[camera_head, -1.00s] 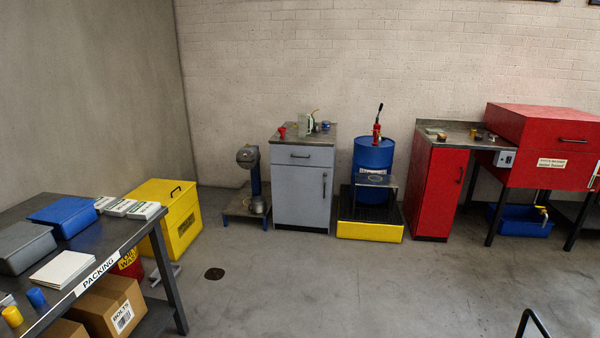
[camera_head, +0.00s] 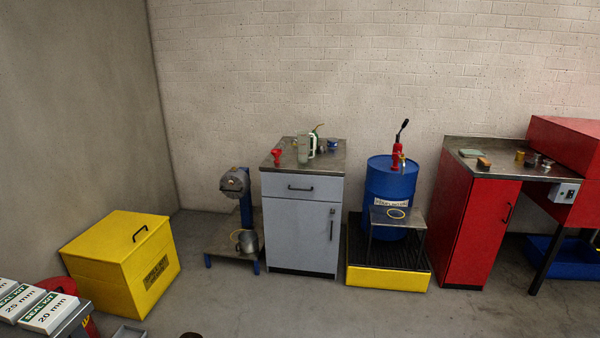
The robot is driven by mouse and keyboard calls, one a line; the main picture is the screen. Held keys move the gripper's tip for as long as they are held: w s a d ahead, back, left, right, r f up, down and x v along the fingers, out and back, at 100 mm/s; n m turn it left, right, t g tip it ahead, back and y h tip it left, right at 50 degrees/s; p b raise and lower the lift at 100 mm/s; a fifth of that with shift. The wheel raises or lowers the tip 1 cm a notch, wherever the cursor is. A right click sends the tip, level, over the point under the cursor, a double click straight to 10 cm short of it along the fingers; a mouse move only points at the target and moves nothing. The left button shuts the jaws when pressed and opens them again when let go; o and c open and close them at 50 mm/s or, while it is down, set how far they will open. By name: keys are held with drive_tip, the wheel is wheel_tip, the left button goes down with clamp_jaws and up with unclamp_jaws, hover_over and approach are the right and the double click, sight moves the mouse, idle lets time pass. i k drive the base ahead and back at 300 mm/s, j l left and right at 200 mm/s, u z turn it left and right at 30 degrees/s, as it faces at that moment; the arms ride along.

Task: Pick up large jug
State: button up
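Two jug-like vessels show, and I cannot tell from size alone which is the large jug. A grey metal jug (camera_head: 247,241) stands upright on the low plate of the blue-columned stand (camera_head: 245,205). A pale, greenish translucent jug (camera_head: 303,149) with a light handle stands upright on the grey cabinet (camera_head: 302,222). Both are across the floor, well away from me. My gripper is not in view.
A red funnel (camera_head: 277,157) and a small blue tin (camera_head: 333,145) share the cabinet top. A blue drum (camera_head: 389,190) stands right on a yellow-edged tray (camera_head: 388,277). A yellow bin (camera_head: 122,262) and bench corner with boxes (camera_head: 48,313) are left. The middle floor is clear.

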sight(302, 135)
drive_tip(key=i, duration=1.85)
